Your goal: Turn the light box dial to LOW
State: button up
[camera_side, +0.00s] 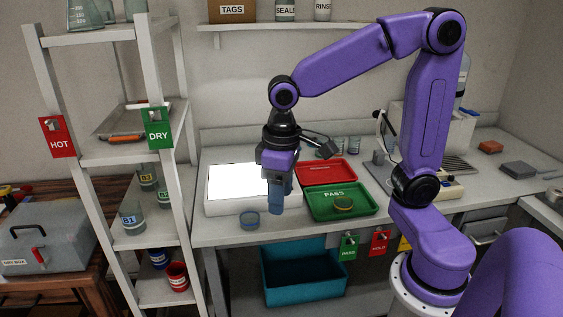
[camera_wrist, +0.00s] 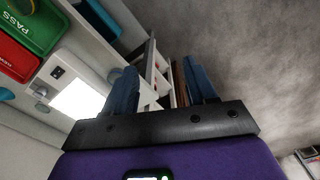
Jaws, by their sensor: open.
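The light box (camera_side: 236,208) is a white box with a brightly lit top, on the bench left of my gripper. It also shows in the wrist view (camera_wrist: 66,82), at the left. There, a small grey knob (camera_wrist: 40,92), which looks like the dial, sits on its tray-side end beside a dark square patch (camera_wrist: 57,73). The knob's setting is too small to read. In the side view my gripper hides that end. My gripper (camera_side: 275,208) points down near the light box's right end, with blue fingers. In the wrist view its fingers (camera_wrist: 161,80) are apart with nothing between them.
A green PASS tray (camera_side: 318,208) holding a dish and a red tray (camera_side: 345,169) lie right of my gripper. A shelf rack (camera_side: 184,200) rises at left; a teal bin (camera_side: 290,291) is under the bench.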

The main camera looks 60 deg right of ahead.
jog(key=w+d+r+m, duration=0.1)
jog(key=w+d+m, duration=0.45)
jog(key=w, duration=0.35)
jog(key=w+d+r+m, duration=0.1)
jog(key=w+d+m, duration=0.45)
jog(key=w, duration=0.35)
jog(key=w+d+f+m, duration=0.15)
jog(key=d+m, duration=0.25)
jog(key=d, duration=0.4)
jog(key=w+d+m, duration=0.3)
jog(key=d, duration=0.5)
jog(key=w+d+f+m, duration=0.15)
jog(key=d+m, duration=0.25)
jog(key=d, duration=0.4)
jog(key=f, duration=1.6)
jog(key=shift+a, duration=0.2)
grip_shut()
